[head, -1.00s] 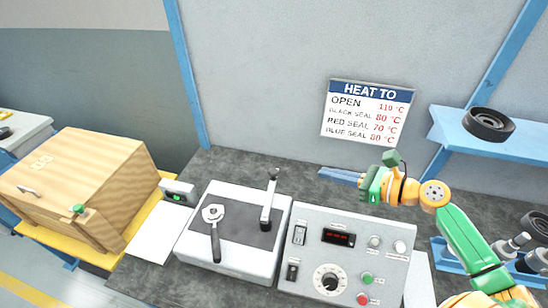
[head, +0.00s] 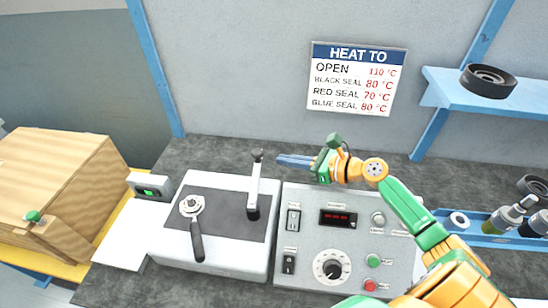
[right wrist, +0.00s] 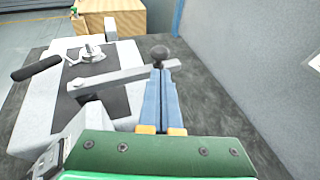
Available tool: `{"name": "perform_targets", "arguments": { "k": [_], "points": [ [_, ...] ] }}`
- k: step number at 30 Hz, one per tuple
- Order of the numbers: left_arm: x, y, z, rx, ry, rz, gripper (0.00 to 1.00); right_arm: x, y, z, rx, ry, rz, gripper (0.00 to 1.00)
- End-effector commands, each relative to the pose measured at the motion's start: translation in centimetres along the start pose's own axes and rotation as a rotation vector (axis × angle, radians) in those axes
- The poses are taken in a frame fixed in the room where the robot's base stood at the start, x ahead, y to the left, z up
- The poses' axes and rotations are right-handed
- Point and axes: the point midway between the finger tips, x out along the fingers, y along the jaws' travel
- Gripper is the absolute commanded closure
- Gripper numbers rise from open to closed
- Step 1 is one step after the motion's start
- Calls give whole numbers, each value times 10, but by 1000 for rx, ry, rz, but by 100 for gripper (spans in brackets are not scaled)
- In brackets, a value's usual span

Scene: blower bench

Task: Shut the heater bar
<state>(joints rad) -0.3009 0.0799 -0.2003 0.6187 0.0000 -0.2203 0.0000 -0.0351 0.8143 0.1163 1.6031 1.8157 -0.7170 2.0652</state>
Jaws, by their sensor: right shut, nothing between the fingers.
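The heater bar (head: 254,187) is a light metal arm with a black knob at its end. It rises from a dark base at the right side of the white machine's dark plate. The right wrist view shows the bar (right wrist: 112,80) crossing just beyond the fingers, with its knob (right wrist: 160,53) near the fingertips. My right gripper (head: 281,160) is shut and empty, its blue fingers pointing left, a short way right of the knob. Its fingers (right wrist: 163,72) also show in the wrist view. I cannot tell if they touch the bar. My left gripper is out of view.
The white machine (head: 225,262) also carries a black-handled lever (head: 196,240). A control box (head: 300,270) with a red display stands to its right. A wooden box (head: 60,185) is at the left. A blue shelf (head: 440,92) and a wall sign (head: 358,78) are behind.

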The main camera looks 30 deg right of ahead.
Motion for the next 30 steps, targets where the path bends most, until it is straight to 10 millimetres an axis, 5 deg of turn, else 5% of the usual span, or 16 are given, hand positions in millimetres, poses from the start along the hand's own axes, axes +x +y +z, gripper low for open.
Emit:
{"name": "perform_targets", "arguments": {
  "k": [9,23,30],
  "points": [
    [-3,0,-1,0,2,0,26,39,0,1,1,-2,1,100],
    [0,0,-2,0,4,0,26,42,0,-1,-2,0,9,100],
    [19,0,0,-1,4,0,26,53,0,0,-30,-4,90,100]
  ]
}}
